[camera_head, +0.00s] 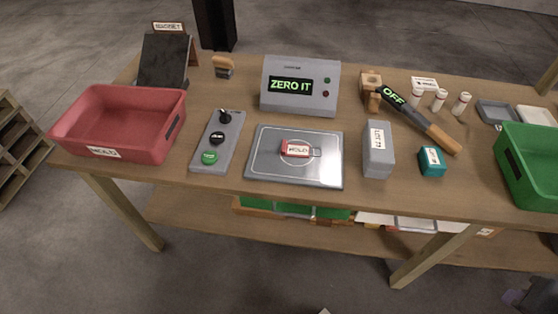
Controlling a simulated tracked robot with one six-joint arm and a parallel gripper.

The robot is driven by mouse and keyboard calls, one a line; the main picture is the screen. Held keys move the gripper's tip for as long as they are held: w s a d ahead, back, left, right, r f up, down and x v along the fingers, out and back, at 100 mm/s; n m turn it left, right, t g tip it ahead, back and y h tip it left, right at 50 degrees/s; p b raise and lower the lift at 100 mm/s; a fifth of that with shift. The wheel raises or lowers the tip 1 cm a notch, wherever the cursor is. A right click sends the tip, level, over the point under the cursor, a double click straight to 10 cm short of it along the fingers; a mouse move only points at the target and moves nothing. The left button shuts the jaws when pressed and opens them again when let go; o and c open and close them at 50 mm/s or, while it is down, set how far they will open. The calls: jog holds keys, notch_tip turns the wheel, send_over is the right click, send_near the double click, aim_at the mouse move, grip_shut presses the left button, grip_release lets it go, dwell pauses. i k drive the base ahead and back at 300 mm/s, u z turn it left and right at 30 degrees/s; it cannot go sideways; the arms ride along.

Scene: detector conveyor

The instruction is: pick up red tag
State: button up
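The red tag (287,146) lies flat on the silver square plate (265,172) near the middle of the table. It has a white label that seems to read HOLD and a small loop or clip at its right end. Nothing covers it. My gripper is not in view.
A red bin (70,131) stands at the left and a green bin (525,165) at the right. A control box (203,160) is left of the plate, a grey block (378,160) right of it. The display unit (320,72) stands behind; a black-and-wood wand (415,115) lies farther right.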

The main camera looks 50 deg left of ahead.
aim_at(288, 149)
jog(key=u, duration=0.05)
jog(key=k, duration=1.3)
jog(key=u, duration=2.15)
jog(key=i, duration=1)
jog(key=u, duration=0.05)
